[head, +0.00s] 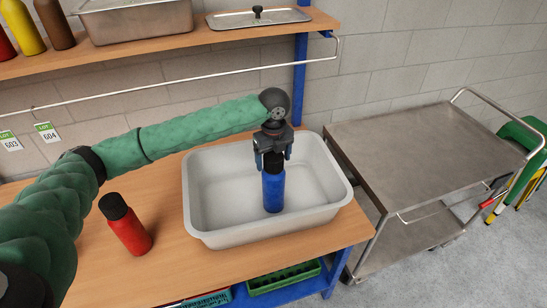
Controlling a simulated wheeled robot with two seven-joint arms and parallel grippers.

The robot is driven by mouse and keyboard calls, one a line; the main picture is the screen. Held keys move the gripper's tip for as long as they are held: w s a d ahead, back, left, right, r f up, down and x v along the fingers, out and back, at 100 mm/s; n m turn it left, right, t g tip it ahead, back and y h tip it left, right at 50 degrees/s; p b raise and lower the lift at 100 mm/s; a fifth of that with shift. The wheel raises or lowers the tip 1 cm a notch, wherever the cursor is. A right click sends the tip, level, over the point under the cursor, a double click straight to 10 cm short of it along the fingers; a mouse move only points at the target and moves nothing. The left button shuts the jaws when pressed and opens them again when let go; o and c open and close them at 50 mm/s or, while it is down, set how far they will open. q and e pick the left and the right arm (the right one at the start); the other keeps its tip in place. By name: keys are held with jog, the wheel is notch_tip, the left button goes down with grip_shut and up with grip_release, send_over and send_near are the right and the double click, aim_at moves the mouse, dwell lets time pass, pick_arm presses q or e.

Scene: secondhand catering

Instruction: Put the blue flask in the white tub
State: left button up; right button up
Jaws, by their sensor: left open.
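The blue flask (273,191) with a black cap stands upright inside the white tub (205,233), a little right of the tub's middle. My left gripper (272,162) is above it, pointing down, with its jaws open on both sides of the flask's black cap. Whether the fingers touch the cap cannot be told. The flask's base looks to be at the tub's floor. My right gripper is not in view.
A red flask (129,229) with a black cap stands on the wooden bench (170,270) left of the tub. A shelf (150,50) with a steel pan (135,20) and lid (258,18) runs above. A steel trolley (420,150) stands right of the bench.

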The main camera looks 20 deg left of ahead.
pick_arm(q)
jog(key=shift+r, duration=0.2)
notch_tip(320, 180, up, 2)
jog(key=shift+r+b, duration=0.1)
jog(key=shift+b, duration=0.75)
notch_tip(320, 180, up, 8)
jog(key=b, duration=0.3)
jog(key=shift+r, duration=0.8)
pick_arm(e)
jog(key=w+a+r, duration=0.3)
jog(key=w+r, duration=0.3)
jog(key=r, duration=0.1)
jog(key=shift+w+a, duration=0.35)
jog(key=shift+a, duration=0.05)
pick_arm(q)
jog(key=shift+f, duration=0.1)
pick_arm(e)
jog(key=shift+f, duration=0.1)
